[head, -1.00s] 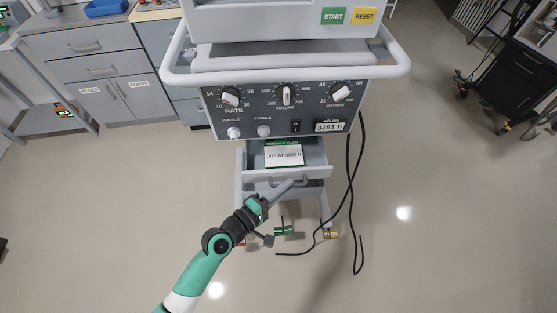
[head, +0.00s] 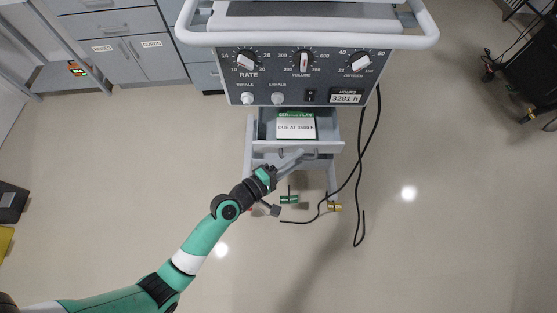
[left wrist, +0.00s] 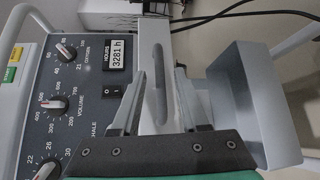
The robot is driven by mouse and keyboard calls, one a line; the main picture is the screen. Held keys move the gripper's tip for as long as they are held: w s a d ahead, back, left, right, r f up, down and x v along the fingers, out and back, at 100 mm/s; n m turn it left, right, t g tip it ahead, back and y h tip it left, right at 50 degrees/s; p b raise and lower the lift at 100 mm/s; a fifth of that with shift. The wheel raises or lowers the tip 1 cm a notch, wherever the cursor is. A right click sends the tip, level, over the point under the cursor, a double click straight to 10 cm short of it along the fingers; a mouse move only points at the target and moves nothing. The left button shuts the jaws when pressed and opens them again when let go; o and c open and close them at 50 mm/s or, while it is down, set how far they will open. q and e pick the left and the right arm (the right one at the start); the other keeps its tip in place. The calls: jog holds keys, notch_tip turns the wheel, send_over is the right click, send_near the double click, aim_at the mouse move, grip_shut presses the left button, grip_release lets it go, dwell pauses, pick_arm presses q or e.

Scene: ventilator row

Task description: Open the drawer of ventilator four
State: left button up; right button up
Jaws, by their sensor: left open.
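The ventilator (head: 303,75) stands at the top middle of the head view, with knobs and an hours display reading 3281 h. Below its panel the grey drawer (head: 330,147) is pulled out, showing a card (head: 296,127) reading "DUE AT 3400 h" inside. My left gripper (head: 298,157) is at the drawer front, by its handle. In the left wrist view, the open fingers (left wrist: 160,95) lie on either side of a grey front with a long handle (left wrist: 158,90). I cannot tell if they touch it. My right gripper is not in view.
Black hoses (head: 361,165) hang at the ventilator's right and reach the floor. A green fitting (head: 289,199) and a yellow tag (head: 335,208) are below the drawer. Grey cabinets (head: 125,45) stand at upper left, a black cart (head: 525,65) at upper right. The floor between is clear.

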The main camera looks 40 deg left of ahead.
pick_arm(q)
jog(key=v, duration=1.1)
jog(key=shift+s, duration=0.35)
